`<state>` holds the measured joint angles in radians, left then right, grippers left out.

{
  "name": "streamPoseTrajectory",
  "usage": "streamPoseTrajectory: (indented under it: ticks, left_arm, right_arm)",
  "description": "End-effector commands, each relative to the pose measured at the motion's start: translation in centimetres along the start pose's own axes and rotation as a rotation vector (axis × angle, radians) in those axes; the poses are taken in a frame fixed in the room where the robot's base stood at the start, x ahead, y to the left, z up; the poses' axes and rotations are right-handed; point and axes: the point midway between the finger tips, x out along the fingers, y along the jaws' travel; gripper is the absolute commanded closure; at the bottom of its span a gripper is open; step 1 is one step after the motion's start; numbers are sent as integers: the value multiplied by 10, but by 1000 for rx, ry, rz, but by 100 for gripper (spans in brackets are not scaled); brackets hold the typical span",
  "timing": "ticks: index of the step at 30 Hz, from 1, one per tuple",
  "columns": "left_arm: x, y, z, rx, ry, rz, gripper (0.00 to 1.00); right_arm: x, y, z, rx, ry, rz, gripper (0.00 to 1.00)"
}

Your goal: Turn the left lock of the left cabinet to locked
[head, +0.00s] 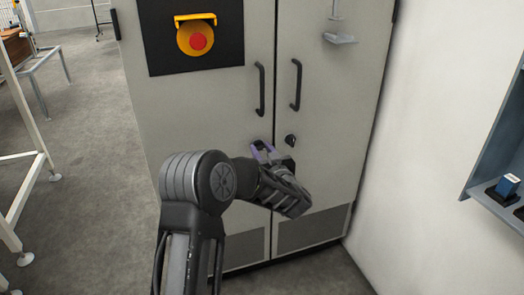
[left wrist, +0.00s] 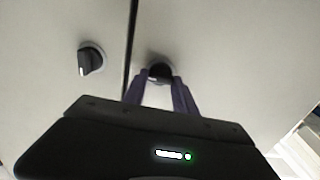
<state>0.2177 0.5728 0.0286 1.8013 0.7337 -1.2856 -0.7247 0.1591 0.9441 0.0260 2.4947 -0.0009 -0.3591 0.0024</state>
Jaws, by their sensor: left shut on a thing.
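The grey two-door cabinet (head: 195,110) stands ahead, its doors shut. My left gripper (head: 263,147) reaches the left door, low beside the seam. In the left wrist view, the purple fingers of my left gripper (left wrist: 161,88) are shut on a dark round knob, the left lock (left wrist: 159,70), and partly cover it. In the head view my gripper hides this lock. The right lock (head: 290,140) is a black knob on the right door, untouched; it also shows in the left wrist view (left wrist: 90,60). The grasped knob's angle is hard to read. My right gripper is out of view.
Two black door handles (head: 261,90) (head: 296,85) are above the locks. A red and yellow emergency stop (head: 198,40) is on the left door. A white wall (head: 440,130) and a blue-grey shelf (head: 492,197) are at the right. Open floor (head: 95,130) lies left.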

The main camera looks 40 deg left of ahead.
Motion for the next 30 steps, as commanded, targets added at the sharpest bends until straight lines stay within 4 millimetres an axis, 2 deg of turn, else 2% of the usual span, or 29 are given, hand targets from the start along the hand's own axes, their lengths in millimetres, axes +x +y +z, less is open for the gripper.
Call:
streamPoseTrajectory:
  ticks: [8,14,30]
  left_arm:
    - [0,0,2,-43,-1,0,100]
    - [0,-1,3,-137,0,-1,100]
    - [0,-2,6,-604,0,0,100]
  right_arm:
    - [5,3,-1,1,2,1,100]
    - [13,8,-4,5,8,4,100]
    - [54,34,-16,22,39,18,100]
